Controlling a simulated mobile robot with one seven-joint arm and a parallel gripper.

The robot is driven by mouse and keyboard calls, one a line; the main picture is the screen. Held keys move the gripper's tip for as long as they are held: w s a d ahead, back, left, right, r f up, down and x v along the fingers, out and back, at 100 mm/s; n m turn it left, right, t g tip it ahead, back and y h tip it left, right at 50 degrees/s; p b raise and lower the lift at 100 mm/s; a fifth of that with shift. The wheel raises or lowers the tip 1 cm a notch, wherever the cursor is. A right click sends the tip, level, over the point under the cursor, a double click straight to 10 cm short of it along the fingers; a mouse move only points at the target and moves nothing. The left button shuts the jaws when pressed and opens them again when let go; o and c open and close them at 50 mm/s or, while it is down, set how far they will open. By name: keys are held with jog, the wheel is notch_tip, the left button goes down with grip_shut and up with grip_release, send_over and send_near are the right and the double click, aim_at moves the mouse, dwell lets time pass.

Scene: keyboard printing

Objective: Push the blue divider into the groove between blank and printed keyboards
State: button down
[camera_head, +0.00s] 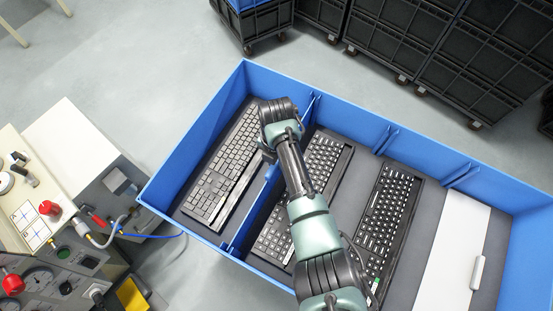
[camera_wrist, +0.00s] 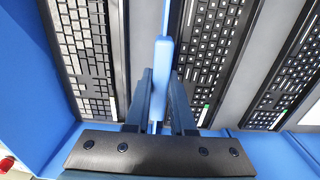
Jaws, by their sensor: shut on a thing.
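The blue divider (camera_head: 256,205) stands on edge in the blue bin (camera_head: 200,135), between the leftmost keyboard (camera_head: 223,170) and the keyboard to its right (camera_head: 325,160). My gripper (camera_head: 269,156) is over the bin, its fingers mostly hidden by the wrist in the head view. In the wrist view my gripper (camera_wrist: 159,100) is shut on the divider (camera_wrist: 161,62), one finger on each side. The left keyboard (camera_wrist: 88,55) has grey keys there; the right one (camera_wrist: 205,50) shows printed marks. I cannot tell whether the divider is fully seated in the groove.
Another keyboard (camera_head: 388,220) and a white panel (camera_head: 452,255) with a small white bar lie further right in the bin. Blue ribs line the bin's back wall. A control machine (camera_head: 55,225) stands at the left; black crates (camera_head: 400,40) stand behind.

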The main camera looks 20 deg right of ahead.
jog(key=shift+f, duration=0.2)
dwell(0.6)
jog(key=c, duration=0.7)
grip_release()
notch_tip(320, 180, up, 6)
jog(key=p, duration=0.6)
jog(key=shift+r, duration=0.15)
notch_tip(320, 180, up, 13)
jog(key=shift+f+b, duration=0.15)
jog(key=shift+b, duration=0.4)
